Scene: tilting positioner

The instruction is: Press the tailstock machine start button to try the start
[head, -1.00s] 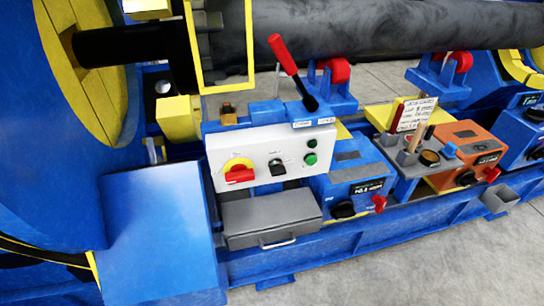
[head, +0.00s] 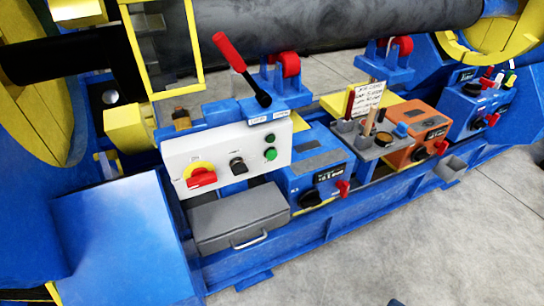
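A white control panel (head: 215,165) faces me at the left of centre in the head view. It carries a green push button (head: 271,154), a darker round part (head: 270,138) above it, a black rotary switch (head: 238,165) and a red rotary handle on a yellow plate (head: 201,177). At the right stands a blue control box (head: 474,105) with a dark display and several small coloured knobs or levers. I cannot read which box is labelled for the tailstock. My gripper is not in view.
A red-handled lever (head: 235,60) rises above the panel. A grey case (head: 238,215) sits below it. A blue box (head: 315,168), a grey tray (head: 372,150) with tools and a card (head: 368,97), and an orange box (head: 415,135) line the blue frame. The grey floor (head: 430,220) in front is mostly open.

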